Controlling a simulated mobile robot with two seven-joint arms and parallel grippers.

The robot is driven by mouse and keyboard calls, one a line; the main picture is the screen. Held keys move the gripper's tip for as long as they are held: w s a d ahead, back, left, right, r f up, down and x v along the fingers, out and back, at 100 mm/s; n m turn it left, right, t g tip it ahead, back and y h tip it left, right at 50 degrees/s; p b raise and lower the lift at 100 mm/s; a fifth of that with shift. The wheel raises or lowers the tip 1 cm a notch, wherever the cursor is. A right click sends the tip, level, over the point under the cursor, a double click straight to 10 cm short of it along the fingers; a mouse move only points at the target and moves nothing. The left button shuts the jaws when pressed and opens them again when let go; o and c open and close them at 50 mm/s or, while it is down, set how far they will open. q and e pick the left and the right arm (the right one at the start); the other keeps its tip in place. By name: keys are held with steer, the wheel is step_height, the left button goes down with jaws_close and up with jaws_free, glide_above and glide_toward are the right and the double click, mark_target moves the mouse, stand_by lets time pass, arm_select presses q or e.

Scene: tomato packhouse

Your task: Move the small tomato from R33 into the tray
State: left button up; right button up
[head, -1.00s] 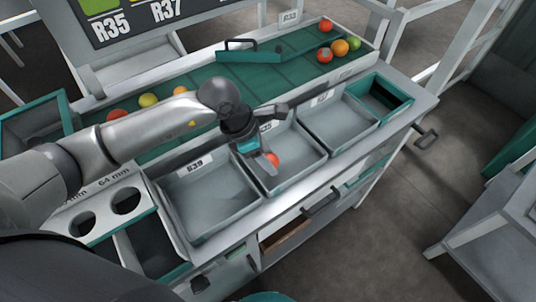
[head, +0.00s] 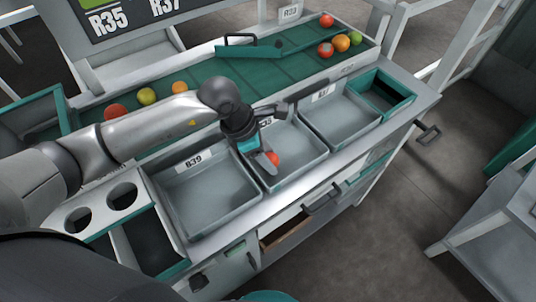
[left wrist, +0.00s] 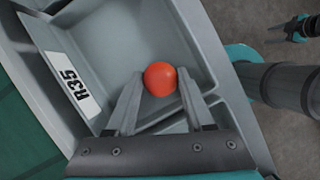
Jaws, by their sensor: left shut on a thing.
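A small red tomato (left wrist: 160,79) is between the two fingertips of my left gripper (left wrist: 160,88), which is shut on it. In the head view this tomato (head: 273,158) and my left gripper (head: 267,157) are low in the middle grey bin (head: 303,168). The bin's label reads R35 in the left wrist view. I cannot tell whether the tomato touches the bin floor. A dark gripper, seemingly my right one (left wrist: 292,29), shows small in the left wrist view.
A grey bin labelled R39 (head: 235,204) is on the left, and another grey bin (head: 347,133) on the right; both look empty. A teal-rimmed box (head: 408,100) is at the right end. Several tomatoes lie on the green belt (head: 205,75) behind. Drawer handles jut out at the front.

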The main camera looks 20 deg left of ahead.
arm_select(q)
steer(key=shift+f+b, duration=0.4)
steer(key=shift+f, duration=0.1)
steer(key=o, duration=1)
steer(key=c, duration=0.3)
steer(key=shift+c, duration=0.2)
steer(key=shift+r, duration=0.15)
steer(key=shift+r+p, duration=2.65)
steer(key=shift+r, duration=0.8)
